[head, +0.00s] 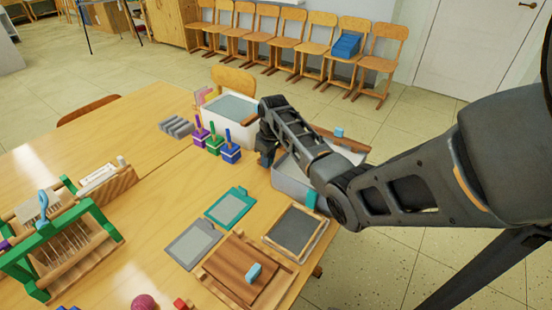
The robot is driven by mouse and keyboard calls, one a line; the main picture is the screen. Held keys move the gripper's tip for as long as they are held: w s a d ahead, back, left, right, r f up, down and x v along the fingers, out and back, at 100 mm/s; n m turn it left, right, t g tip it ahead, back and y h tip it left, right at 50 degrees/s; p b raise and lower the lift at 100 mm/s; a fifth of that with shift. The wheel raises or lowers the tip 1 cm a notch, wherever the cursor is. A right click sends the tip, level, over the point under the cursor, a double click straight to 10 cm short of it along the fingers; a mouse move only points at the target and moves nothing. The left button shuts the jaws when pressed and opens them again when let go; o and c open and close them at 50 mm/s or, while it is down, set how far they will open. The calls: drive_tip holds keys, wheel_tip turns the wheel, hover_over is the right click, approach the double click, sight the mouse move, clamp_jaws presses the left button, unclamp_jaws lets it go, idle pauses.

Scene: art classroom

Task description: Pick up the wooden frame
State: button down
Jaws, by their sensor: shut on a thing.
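My gripper (265,157) is at the far right of the table, pointing down beside the white box and a grey-white tray. It is shut, and my wrist hides most of what is between its fingers. Brown wood shows on both sides of my wrist, and a longer wooden piece (352,146) shows behind my arm; this looks like the wooden frame, partly hidden. Its exact contact with the fingers cannot be seen. A light wooden frame around a dark panel (295,232) lies flat near the table's right edge, apart from my gripper.
The white box (232,132) and the grey-white tray (288,184) are close to my gripper. Purple, green and blue-handled blocks (231,150) stand left of it. A brown board with a blue knob (238,272) lies in front. Bare table (150,215) lies left.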

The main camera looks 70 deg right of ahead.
wheel_tip(320, 180, up, 18)
drive_tip(key=shift+b, duration=0.35)
idle(0.5)
drive_tip(key=shift+a, duration=0.1)
idle(0.4)
